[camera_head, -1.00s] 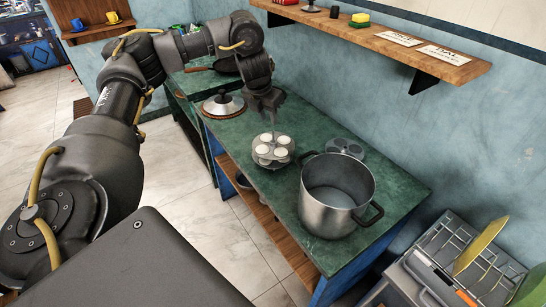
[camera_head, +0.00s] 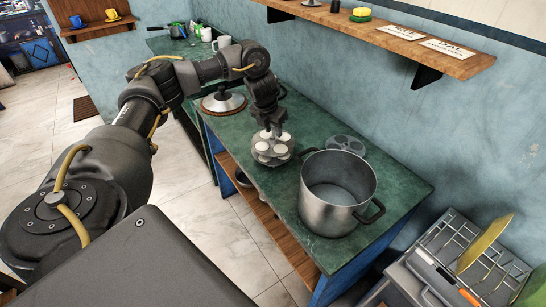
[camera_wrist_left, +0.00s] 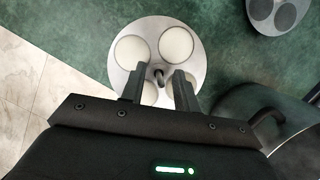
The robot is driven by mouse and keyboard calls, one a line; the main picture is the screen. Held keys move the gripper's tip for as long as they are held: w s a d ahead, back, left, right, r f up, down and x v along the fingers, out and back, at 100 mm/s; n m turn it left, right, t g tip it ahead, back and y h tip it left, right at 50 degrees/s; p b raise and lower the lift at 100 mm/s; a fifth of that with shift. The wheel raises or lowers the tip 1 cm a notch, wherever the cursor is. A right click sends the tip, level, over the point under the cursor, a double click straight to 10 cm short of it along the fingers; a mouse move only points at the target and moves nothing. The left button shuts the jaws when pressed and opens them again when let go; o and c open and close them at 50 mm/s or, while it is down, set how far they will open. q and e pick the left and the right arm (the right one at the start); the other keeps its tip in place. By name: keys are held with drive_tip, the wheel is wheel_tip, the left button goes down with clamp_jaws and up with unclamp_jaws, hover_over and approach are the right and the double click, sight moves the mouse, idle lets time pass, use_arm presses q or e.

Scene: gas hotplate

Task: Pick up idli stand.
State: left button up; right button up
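The idli stand (camera_head: 272,151) is on the green counter, with white idlis in the cups of its top plate. It also shows in the left wrist view (camera_wrist_left: 155,28), with its central stem standing up between my finger ends. My left gripper (camera_head: 270,125) is directly above the stand, pointing down. Its two fingers (camera_wrist_left: 160,88) are apart, one on each side of the stem. I cannot tell whether either finger touches the stem. My right gripper is not in view.
A large steel pot (camera_head: 337,198) stands close to the right of the stand. An empty idli plate (camera_head: 344,145) lies behind the pot. A lid (camera_head: 222,103) lies on the counter to the left. A wall shelf (camera_head: 400,38) runs above the back.

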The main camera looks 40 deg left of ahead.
use_arm(q)
clamp_jaws()
drive_tip(key=shift+w+r, duration=0.1)
drive_tip(key=shift+r, duration=0.05)
idle(0.4)
